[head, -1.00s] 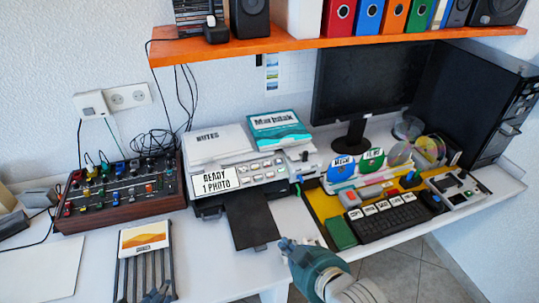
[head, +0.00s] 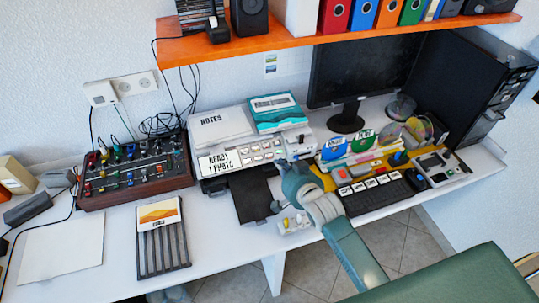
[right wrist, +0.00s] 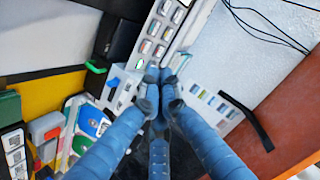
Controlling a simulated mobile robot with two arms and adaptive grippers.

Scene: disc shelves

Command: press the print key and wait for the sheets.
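The printer (head: 205,186) stands at the back middle of the desk. Its display (head: 219,161) reads "READY 1 PHOTO". Rows of small keys (head: 262,152) sit right of the display; they also show in the right wrist view (right wrist: 160,30), one of them lit green. My right gripper (head: 284,168) is at the right front of the printer, beside the keys. In the right wrist view its blue fingers (right wrist: 155,76) are together, with nothing seen between them; the tips hide part of the panel, and touching cannot be told. A grey-blue part, perhaps my left gripper (head: 170,294), shows at the bottom edge.
A dark output tray (head: 252,196) extends in front of the printer, empty. A mixer (head: 136,174) stands left, a slotted rack with a photo (head: 164,250) in front. A keyboard (head: 376,195) and disc holders (head: 428,133) are right. An orange shelf (head: 335,37) hangs above.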

